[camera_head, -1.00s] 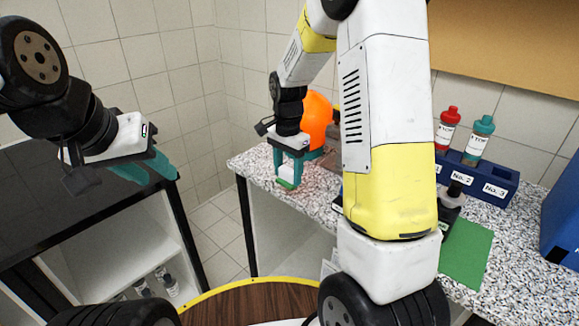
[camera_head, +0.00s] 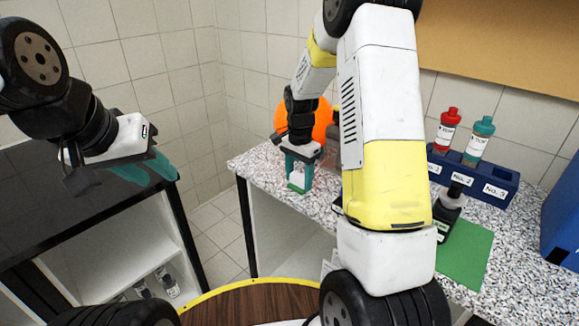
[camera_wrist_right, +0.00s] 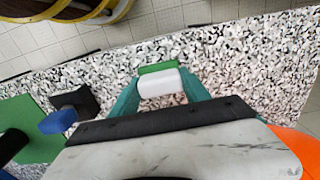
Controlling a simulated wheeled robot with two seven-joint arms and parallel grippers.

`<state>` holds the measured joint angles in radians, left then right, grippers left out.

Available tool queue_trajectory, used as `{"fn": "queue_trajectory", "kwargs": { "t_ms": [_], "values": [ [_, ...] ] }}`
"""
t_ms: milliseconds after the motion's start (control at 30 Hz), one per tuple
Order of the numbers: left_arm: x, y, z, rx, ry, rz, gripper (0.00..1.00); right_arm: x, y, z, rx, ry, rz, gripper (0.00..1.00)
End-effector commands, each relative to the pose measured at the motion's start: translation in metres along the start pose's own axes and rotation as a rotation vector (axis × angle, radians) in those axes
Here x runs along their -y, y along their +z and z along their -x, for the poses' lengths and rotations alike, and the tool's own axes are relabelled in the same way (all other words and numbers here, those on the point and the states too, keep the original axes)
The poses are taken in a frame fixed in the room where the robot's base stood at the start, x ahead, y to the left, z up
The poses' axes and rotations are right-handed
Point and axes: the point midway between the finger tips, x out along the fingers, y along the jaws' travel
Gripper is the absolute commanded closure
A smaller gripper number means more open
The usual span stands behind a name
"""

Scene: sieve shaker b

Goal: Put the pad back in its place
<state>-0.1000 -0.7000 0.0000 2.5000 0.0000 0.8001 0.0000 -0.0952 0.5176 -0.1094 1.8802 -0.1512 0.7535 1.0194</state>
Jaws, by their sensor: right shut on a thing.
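The pad, a small white block with a green layer, is between the teal fingers of my right gripper (camera_head: 299,176). The white part of the pad (camera_head: 297,179) shows in the head view, low over the speckled counter; I cannot tell whether it touches the counter. In the right wrist view the pad (camera_wrist_right: 160,84) sits between the fingertips of the right gripper, with its green layer on the far side. My left gripper (camera_head: 146,172) is empty over the black table at the left, its teal fingers apart.
The speckled counter (camera_head: 255,165) holds an orange rounded thing (camera_head: 312,118) behind my right gripper.

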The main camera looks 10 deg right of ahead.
Motion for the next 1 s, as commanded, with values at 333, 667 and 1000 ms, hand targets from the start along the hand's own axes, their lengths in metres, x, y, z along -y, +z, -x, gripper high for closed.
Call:
{"fn": "queue_trajectory", "kwargs": {
  "t_ms": [333, 667, 1000],
  "values": [
    [0.0, 0.0, 0.0, 0.0, 0.0, 0.0, 0.64, 0.0, 0.0, -0.001, 0.001, 0.001, 0.0, 0.24],
    [0.0, 0.0, 0.0, 0.0, 0.0, 0.0, 0.64, 0.001, 0.0, 0.038, -0.002, -0.004, 0.0, 0.24],
    [0.0, 0.0, 0.0, 0.0, 0.0, 0.0, 0.64, 0.001, 0.0, 0.105, -0.001, -0.002, 0.001, 0.24]
  ]
}}
